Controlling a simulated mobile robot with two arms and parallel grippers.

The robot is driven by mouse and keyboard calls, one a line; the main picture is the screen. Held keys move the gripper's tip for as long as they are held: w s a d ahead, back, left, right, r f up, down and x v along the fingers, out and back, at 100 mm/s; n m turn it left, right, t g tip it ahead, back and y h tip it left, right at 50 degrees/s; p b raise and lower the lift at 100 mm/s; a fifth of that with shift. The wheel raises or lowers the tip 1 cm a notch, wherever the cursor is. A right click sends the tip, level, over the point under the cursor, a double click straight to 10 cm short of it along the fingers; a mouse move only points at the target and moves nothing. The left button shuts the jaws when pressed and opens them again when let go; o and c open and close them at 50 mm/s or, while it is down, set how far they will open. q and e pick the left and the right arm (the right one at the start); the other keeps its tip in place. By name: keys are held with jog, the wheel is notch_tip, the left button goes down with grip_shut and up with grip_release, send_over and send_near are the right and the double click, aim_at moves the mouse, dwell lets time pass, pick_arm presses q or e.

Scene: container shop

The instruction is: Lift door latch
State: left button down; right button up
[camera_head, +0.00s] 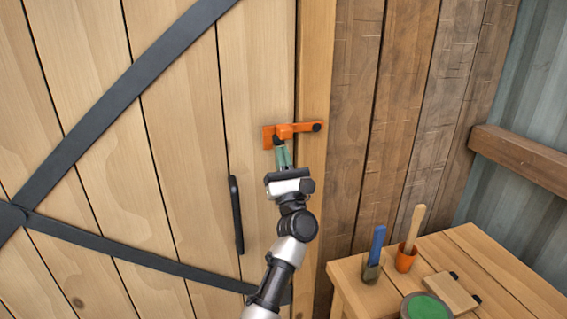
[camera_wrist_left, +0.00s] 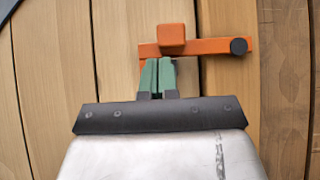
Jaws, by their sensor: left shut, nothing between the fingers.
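The orange door latch (camera_head: 300,129) is mounted near the right edge of the light wooden door (camera_head: 185,130). Its bar lies about level and reaches right across the door's edge to a dark round knob or bolt (camera_head: 317,127). In the left wrist view the latch bar (camera_wrist_left: 215,46) has an orange block (camera_wrist_left: 171,35) standing out at its left part. My left gripper (camera_head: 283,156), with green fingers, is shut and empty. In the left wrist view its fingertips (camera_wrist_left: 160,62) are just below the bar, under the block; I cannot tell whether they touch. My right gripper is not in view.
A black vertical handle (camera_head: 236,214) is on the door left of my arm. A wooden table (camera_head: 500,257) stands at the lower right with a blue-handled brush (camera_head: 375,250), an orange cup (camera_head: 405,258) and a can of green paint (camera_head: 426,306). Dark braces cross the door.

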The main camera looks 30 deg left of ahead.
pick_arm(q)
jog(key=shift+r, duration=0.45)
jog(key=shift+r+m+t+h, duration=0.15)
jog(key=shift+m+t+h, duration=0.15)
